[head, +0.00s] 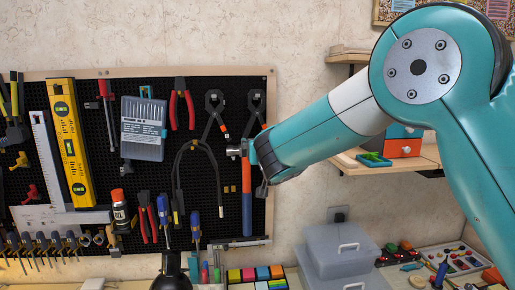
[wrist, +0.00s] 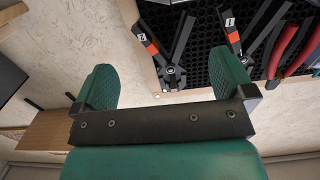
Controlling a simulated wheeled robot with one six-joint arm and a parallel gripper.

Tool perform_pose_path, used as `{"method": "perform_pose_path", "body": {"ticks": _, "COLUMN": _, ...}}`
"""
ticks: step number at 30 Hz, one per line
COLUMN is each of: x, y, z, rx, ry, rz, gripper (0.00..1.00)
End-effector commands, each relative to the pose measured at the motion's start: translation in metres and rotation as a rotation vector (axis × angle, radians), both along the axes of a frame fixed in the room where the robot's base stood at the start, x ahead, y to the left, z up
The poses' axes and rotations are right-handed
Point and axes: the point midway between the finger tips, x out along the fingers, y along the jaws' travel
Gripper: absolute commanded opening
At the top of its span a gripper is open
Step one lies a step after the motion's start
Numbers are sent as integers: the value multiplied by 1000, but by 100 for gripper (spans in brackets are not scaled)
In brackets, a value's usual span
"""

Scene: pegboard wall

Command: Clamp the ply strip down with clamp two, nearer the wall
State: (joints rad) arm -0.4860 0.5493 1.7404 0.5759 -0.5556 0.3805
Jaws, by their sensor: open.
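Two black spring clamps with orange bands hang at the top right of the pegboard: a left one (head: 215,108) and a right one (head: 256,104). My gripper (head: 264,172) is below the right clamp, in front of the hammer. In the wrist view my gripper (wrist: 165,72) has its green fingers wide apart, with nothing held. The ply strip is not in view.
The pegboard (head: 95,150) holds many tools. The hammer (head: 246,190) hangs close behind my gripper, and red pliers (head: 181,104) hang left of the clamps. A wooden shelf (head: 350,165) is to the right.

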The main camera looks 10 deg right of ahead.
Motion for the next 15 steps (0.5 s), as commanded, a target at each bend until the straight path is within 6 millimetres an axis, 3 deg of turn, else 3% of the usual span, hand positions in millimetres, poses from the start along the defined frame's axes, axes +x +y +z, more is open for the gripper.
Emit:
{"method": "perform_pose_path", "body": {"ticks": 8, "x": 19, "y": 4, "z": 6, "rx": -12, "ry": -76, "rz": -8, "gripper": 100}}
{"method": "perform_pose_path", "body": {"ticks": 15, "x": 47, "y": 3, "z": 8, "rx": -13, "ry": -74, "rz": -9, "gripper": 100}}
